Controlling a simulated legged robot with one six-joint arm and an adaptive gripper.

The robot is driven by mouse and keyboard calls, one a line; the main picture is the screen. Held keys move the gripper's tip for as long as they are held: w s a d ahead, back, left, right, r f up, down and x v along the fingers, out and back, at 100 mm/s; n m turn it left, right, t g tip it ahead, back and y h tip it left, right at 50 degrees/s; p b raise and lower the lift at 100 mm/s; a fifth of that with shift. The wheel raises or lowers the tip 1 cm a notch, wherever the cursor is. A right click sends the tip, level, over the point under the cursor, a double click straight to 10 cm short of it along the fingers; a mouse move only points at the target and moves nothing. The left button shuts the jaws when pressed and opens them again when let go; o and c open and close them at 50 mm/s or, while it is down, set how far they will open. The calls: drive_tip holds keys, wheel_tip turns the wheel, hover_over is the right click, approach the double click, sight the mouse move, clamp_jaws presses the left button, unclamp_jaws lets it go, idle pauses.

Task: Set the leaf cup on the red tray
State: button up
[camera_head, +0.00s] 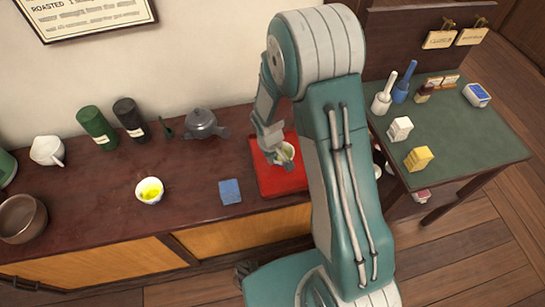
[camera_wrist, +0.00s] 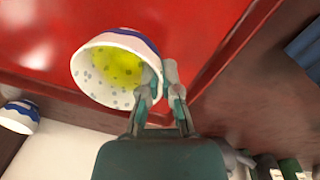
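A white cup (camera_head: 287,152) with a green inside is at my gripper (camera_head: 272,140), over the right part of the red tray (camera_head: 268,185). In the wrist view the cup (camera_wrist: 113,76) shows a blue band outside and a yellow-green patch with grey dots inside. My gripper's fingers (camera_wrist: 166,82) are closed at its rim, pinching the wall. The red tray (camera_wrist: 215,22) fills the background behind the cup. I cannot tell whether its base touches the tray. My arm hides part of the tray's right side in the head view.
Another white cup (camera_head: 150,190) with yellow inside stands on the counter, left of a blue cloth (camera_head: 230,191). A grey teapot (camera_head: 203,123), dark canisters (camera_head: 97,128) and a brown bowl (camera_head: 21,218) stand around. A green table (camera_head: 465,135) holds small boxes at right.

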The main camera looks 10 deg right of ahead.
drive_tip(key=o, duration=0.4)
drive_tip(key=s+d+r+m+t, duration=0.1)
drive_tip(key=s+r, duration=0.3)
drive_tip(key=r, duration=0.9)
drive_tip(key=s+d+r+m+t, duration=0.1)
drive_tip(key=s+r, duration=0.3)
drive_tip(key=r, duration=0.9)
drive_tip(key=shift+s+d+r+m+t+y, duration=0.15)
drive_tip(key=shift+s+r+m+t, duration=0.35)
drive_tip(key=shift+s+r, duration=1.05)
drive_tip(key=shift+s+d+r+m+t+y, duration=0.3)
drive_tip(key=shift+s+r+t, duration=0.35)
drive_tip(key=shift+s, duration=1.7)
drive_tip(key=shift+s+d+r+m+t+y, duration=0.1)
drive_tip(key=shift+s+r+m+t, duration=0.4)
drive_tip(key=shift+s+r, duration=1.05)
drive_tip(key=shift+s+f, duration=0.35)
drive_tip(key=shift+f, duration=0.05)
